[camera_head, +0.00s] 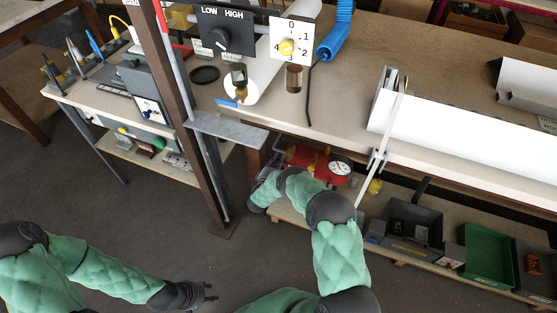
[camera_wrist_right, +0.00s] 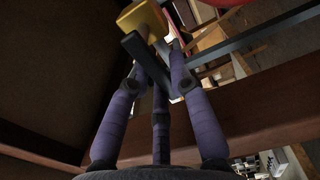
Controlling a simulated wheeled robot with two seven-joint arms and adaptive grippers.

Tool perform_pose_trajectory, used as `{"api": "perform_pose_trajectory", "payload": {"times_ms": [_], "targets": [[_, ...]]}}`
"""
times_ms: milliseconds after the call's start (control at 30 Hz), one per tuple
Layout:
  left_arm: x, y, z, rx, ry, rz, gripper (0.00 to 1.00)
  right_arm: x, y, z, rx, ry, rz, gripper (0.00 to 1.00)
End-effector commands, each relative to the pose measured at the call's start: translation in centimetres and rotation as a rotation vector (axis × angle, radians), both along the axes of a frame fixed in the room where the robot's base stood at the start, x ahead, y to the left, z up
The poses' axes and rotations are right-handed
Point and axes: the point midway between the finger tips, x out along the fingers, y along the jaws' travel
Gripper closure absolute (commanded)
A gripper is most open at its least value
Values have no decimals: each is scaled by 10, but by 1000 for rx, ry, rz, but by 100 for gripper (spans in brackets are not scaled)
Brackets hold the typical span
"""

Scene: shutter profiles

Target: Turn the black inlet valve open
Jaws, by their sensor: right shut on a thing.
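The black inlet valve (camera_wrist_right: 135,46) shows in the right wrist view as a black bar handle in front of a yellow body (camera_wrist_right: 141,17). My right gripper (camera_wrist_right: 158,62) has its purple-grey fingers closed around the black handle. In the head view my right gripper (camera_head: 262,190) reaches under the bench edge beside a red unit (camera_head: 303,157) with a round white gauge (camera_head: 340,168). The valve is hidden there behind the bench and my arm. My left gripper (camera_head: 208,291) is open and empty above the floor at the lower left.
A brown post (camera_head: 187,110) and a grey plate (camera_head: 228,131) stand close left of my right arm. The bench top (camera_head: 440,75) overhangs its gripper. A lower shelf holds a green bin (camera_head: 488,254) and dark bins. The floor around my left gripper is clear.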

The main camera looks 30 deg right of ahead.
Motion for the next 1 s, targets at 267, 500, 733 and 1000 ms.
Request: {"api": "perform_pose_trajectory", "payload": {"times_ms": [267,500,733,1000], "targets": [[0,0,0,0,0,0,60,-1,1,-2,2,6,3,54],[0,0,0,0,0,0,60,0,1,-1,1,2,1,54],[0,0,0,0,0,0,60,-7,9,-1,2,3,2,54],[0,0,0,0,0,0,60,-39,47,-1,2,4,6,54]]}}
